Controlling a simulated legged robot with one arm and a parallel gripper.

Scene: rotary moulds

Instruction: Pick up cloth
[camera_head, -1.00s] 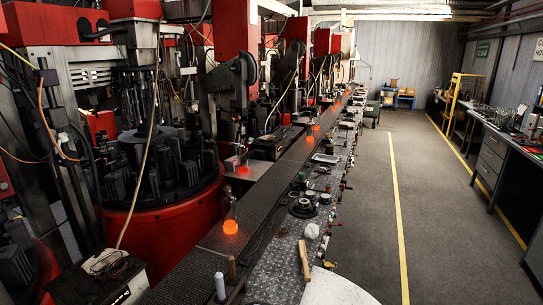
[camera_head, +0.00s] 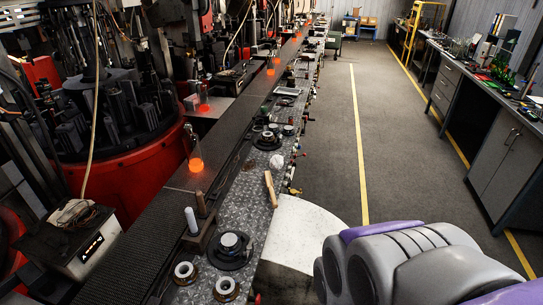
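A small crumpled white thing, which looks like the cloth (camera_head: 276,161), lies on the metal bench (camera_head: 222,205) beside the conveyor, near its right edge. It is small in the picture and its folds are hard to make out. Grey and purple links of my arm fill the lower right corner. My gripper itself does not show, so its opening cannot be seen. The cloth lies up and to the left of the visible arm links, well apart from them.
A wooden-handled tool (camera_head: 270,188) lies just in front of the cloth. A white curved plate (camera_head: 303,232) is nearer. Round metal parts (camera_head: 231,248) sit on the bench. A glowing orange glass piece (camera_head: 196,160) stands on the conveyor. The grey floor (camera_head: 335,130) to the right is clear.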

